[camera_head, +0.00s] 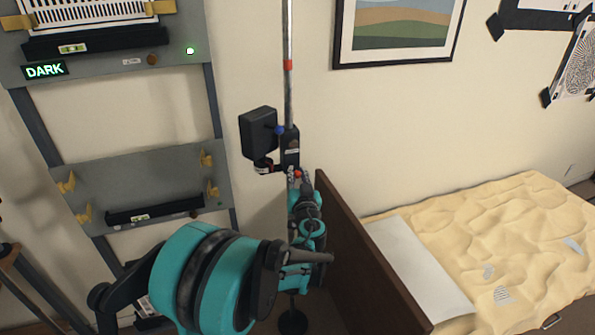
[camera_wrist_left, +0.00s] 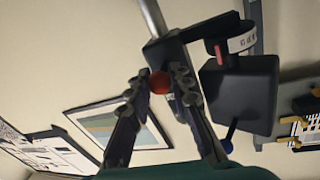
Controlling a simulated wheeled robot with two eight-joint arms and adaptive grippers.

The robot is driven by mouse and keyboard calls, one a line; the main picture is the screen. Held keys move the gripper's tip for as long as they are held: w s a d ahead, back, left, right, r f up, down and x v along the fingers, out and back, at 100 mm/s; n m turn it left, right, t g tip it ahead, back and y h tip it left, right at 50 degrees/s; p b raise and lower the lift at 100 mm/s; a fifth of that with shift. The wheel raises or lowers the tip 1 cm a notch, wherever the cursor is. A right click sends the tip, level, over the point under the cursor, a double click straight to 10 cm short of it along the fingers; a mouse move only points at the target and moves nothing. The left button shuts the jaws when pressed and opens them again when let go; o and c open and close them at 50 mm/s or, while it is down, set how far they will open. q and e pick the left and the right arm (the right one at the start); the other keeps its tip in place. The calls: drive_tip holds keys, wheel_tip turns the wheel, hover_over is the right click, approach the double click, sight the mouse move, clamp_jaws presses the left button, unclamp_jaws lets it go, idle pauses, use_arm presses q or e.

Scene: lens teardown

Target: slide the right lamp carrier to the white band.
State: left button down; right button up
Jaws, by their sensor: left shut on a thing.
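The lamp carrier (camera_head: 290,148) is a dark block on an upright metal pole (camera_head: 289,25), with a black box-shaped lamp (camera_head: 258,133) on its left side. A red knob (camera_head: 297,174) sits at the carrier's lower end. My left gripper (camera_head: 299,176) has come up from below and is shut on this knob. In the left wrist view the red knob (camera_wrist_left: 159,82) lies between the fingertips, and the carrier (camera_wrist_left: 181,38) is just beyond. An orange-red band (camera_head: 288,64) is on the pole above the carrier. I cannot make out a white band. My right gripper is not in view.
A grey rack (camera_head: 140,172) with yellow clips stands on the left. A brown bed panel (camera_head: 362,262) rises close to the right of my left gripper, with a bed (camera_head: 490,240) behind it. A framed picture (camera_head: 397,58) hangs on the wall.

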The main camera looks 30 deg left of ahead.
use_arm(q)
drive_tip(key=shift+f, duration=0.7)
drive_tip(key=c, duration=1.3)
unclamp_jaws()
drive_tip(key=shift+c, duration=0.2)
drive_tip(key=v, duration=1.2)
drive_tip(key=shift+w, duration=0.1)
